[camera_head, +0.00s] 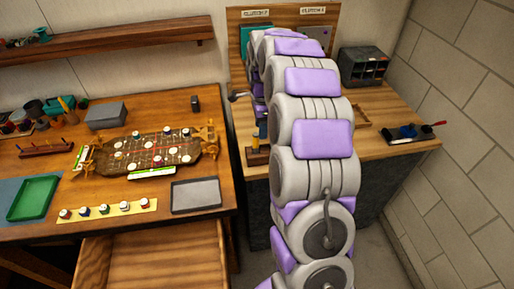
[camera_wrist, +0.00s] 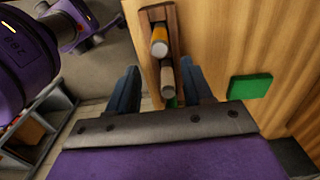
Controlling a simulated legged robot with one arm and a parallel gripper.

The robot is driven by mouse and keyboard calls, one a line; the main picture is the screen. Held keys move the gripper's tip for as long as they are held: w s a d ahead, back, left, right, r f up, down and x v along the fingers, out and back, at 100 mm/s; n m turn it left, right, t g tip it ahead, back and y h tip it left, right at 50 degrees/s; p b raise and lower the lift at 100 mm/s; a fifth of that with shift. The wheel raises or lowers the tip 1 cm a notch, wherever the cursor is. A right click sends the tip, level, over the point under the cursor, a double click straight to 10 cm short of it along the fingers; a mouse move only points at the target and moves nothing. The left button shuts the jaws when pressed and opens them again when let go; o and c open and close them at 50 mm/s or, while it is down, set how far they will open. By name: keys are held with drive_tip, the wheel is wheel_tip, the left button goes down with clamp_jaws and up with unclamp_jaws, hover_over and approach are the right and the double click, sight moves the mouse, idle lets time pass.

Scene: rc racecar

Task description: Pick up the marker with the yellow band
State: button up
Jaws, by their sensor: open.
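The marker with the yellow band (camera_wrist: 158,48) stands in a narrow wooden rack (camera_wrist: 145,16) in the wrist view, seen nearly end-on, with a pale top and a yellow-orange band. Another marker (camera_wrist: 167,78) with a pale brownish end is nearer to me in the same rack, with some green showing below it. My gripper (camera_wrist: 162,76) is open, its two dark blue fingers on either side of the rack's near part, with nothing held. The yellow-banded marker lies slightly beyond the fingertips. In the head view the rack (camera_head: 257,157) shows left of my arm, which hides much of the bench.
A green block (camera_wrist: 250,87) lies on the wood right of the rack. In the head view, a dark organizer (camera_head: 363,66) stands at the bench's back right, and a blue and red tool (camera_head: 408,132) lies near its right edge.

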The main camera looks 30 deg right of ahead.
sight(257, 142)
wheel_tip(257, 142, down, 2)
drive_tip(key=shift+f, duration=0.15)
drive_tip(key=f, duration=0.1)
drive_tip(key=f+b, duration=0.1)
drive_tip(key=f, duration=0.1)
drive_tip(key=w+a+f+b, duration=0.1)
drive_tip(key=f, duration=0.1)
drive_tip(key=shift+a+f, duration=0.1)
drive_tip(key=shift+f, duration=0.05)
drive_tip(key=shift+d, duration=0.4)
drive_tip(key=shift+a, duration=1.05)
drive_tip(key=c, duration=0.3)
drive_tip(key=shift+a, duration=0.15)
drive_tip(key=shift+c, duration=1.7)
drive_tip(key=shift+d, duration=0.5)
drive_tip(key=c, duration=0.3)
drive_tip(key=shift+d, duration=0.35)
clamp_jaws()
drive_tip(key=shift+a, duration=0.15)
